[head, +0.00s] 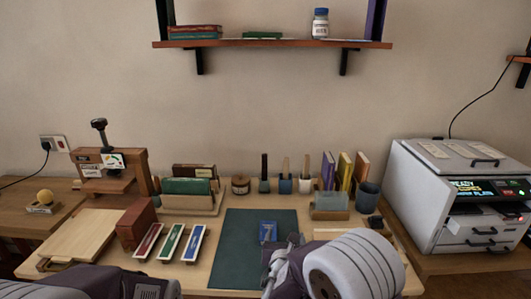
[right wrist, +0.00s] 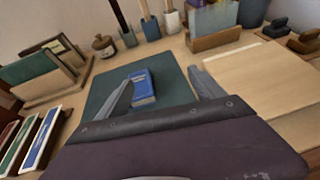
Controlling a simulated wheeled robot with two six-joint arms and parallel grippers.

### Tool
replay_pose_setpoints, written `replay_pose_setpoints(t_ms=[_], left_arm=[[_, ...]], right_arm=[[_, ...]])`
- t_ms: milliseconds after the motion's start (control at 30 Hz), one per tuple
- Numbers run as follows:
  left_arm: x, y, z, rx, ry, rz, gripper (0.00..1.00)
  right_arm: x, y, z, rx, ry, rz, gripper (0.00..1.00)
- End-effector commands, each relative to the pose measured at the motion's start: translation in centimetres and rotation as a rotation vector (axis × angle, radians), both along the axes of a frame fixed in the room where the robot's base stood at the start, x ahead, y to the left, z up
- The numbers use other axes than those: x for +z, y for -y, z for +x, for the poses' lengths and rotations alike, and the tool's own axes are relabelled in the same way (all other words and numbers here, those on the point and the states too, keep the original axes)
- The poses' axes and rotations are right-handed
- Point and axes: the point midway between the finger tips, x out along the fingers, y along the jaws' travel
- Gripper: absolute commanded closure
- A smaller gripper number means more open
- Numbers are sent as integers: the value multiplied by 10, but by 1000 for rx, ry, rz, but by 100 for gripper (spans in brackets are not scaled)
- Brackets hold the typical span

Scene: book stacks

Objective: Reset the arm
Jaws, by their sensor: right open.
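My right gripper (head: 283,246) is over the near part of the dark green mat (head: 245,225), its arm coming in from the bottom right. In the right wrist view its two fingers (right wrist: 165,90) stand wide apart, with nothing held between them. A small blue book (right wrist: 143,86) lies on the mat beyond the gripper, close to the left finger; it also shows in the head view (head: 267,231). My left arm shows only as dark links at the bottom left of the head view; its fingers are out of view.
Coloured trays (head: 170,241), a rack with a green book (head: 187,186), brush pots (head: 264,186) and upright books (head: 345,172) stand around the mat. A wooden press (head: 110,171) is at left, a white machine (head: 455,195) at right. A shelf (head: 270,43) hangs above.

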Motion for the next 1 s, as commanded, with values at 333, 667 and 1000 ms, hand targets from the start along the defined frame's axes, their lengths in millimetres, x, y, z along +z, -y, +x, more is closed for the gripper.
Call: replay_pose_setpoints(t_ms=[333,667,1000], left_arm=[[0,0,0,0,0,0,28],[0,0,0,0,0,0,28],[64,0,0,0,1,0,28]], right_arm=[[-18,242,-154,-1176,-64,665,22],[-79,169,-268,-2050,-24,1501,22],[-23,116,-265,-2392,95,1878,22]])
